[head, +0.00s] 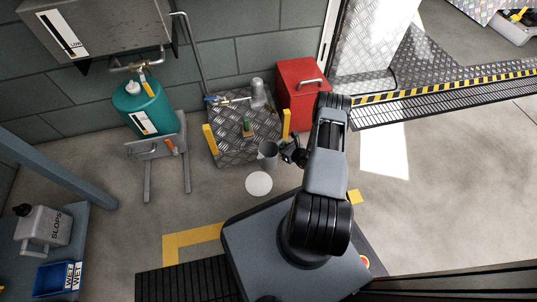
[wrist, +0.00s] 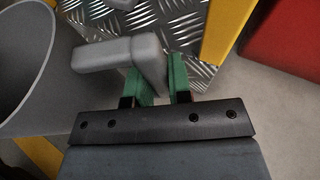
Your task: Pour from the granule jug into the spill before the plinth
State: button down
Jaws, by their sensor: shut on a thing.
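My gripper (head: 286,150) is shut on the handle of a grey jug (head: 266,158). In the wrist view, its green fingers (wrist: 160,84) stand either side of the grey handle (wrist: 112,54), and the jug's wide open mouth (wrist: 22,60) shows at the left. The jug is in front of the plinth, looks roughly upright, and its contents cannot be made out. A round whitish patch, seemingly the spill (head: 259,184), lies on the floor just below the jug in the head view. The plinth (head: 233,152) is a low block covered in metal tread plate.
A red box (head: 302,88) stands right of the plinth, and yellow posts (head: 286,122) flank it. A teal tank (head: 138,108) on a grey stand is at the left. A slops can (head: 42,228) sits on a blue bench. Floor around the patch is clear.

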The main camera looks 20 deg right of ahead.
aim_at(284, 134)
jog(key=shift+w+d+r, duration=0.25)
jog(key=shift+d+r, duration=0.25)
jog(key=shift+d, duration=0.3)
jog(key=shift+w+d+r, duration=0.3)
jog(key=shift+d+r, duration=0.2)
jog(key=shift+d, duration=0.25)
jog(key=shift+w+d+r, duration=0.25)
jog(key=shift+d+r, duration=0.25)
jog(key=shift+d, duration=0.3)
